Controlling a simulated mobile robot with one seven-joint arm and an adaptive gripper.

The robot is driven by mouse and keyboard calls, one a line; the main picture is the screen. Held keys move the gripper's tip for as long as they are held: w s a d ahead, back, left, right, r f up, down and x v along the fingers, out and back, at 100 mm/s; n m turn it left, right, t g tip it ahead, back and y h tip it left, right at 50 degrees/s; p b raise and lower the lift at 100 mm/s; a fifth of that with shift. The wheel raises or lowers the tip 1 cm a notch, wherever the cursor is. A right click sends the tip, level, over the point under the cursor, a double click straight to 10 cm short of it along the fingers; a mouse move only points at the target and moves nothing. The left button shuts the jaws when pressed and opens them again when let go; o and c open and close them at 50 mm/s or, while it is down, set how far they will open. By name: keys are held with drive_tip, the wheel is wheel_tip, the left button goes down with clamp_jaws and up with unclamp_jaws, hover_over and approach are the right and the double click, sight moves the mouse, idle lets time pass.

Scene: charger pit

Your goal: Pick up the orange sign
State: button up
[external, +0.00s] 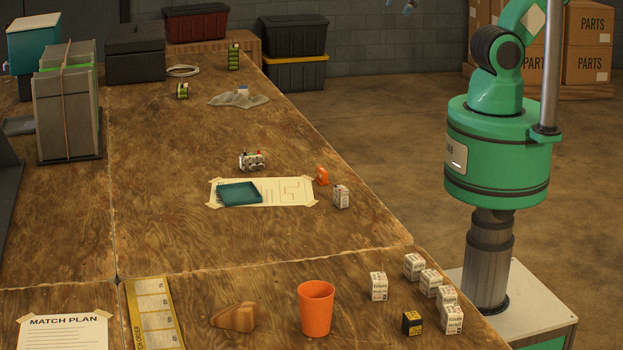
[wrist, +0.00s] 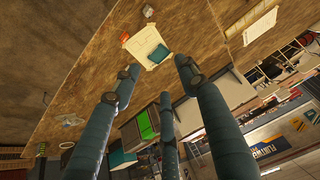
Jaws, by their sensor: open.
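The orange sign (external: 321,175) is a small upright orange piece on the wooden table. It stands just off the right end of a taped paper sheet (external: 288,190), close to a small white printed box (external: 341,196). In the wrist view a tiny orange spot beside the sheet appears to be the sign (wrist: 124,37), too small to make out well. My gripper (wrist: 158,76) shows its dark teal fingers spread apart with nothing between them. It is well away from the sign. In the external view my gripper cannot be made out clearly.
A teal tray (external: 239,192) lies on the sheet, with a small mechanical part (external: 252,160) behind it. An orange cup (external: 315,309), a wooden wedge (external: 234,317) and several small boxes (external: 378,286) stand nearer the front. The table around the sign is mostly clear towards the back.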

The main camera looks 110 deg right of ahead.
drive_tip(key=w+d+f+m+g, duration=0.2)
drive_tip(key=w+d+f+m, duration=0.25)
drive_tip(key=w+f, duration=0.4)
drive_tip(key=m+g, duration=0.4)
drive_tip(key=m, duration=0.9)
hover_over(324, 170)
wheel_tip(324, 170, down, 31)
drive_tip(key=shift+s+d, duration=0.1)
drive_tip(key=shift+d, duration=0.05)
drive_tip(key=shift+f+b, duration=0.75)
drive_tip(key=shift+f, duration=3.5)
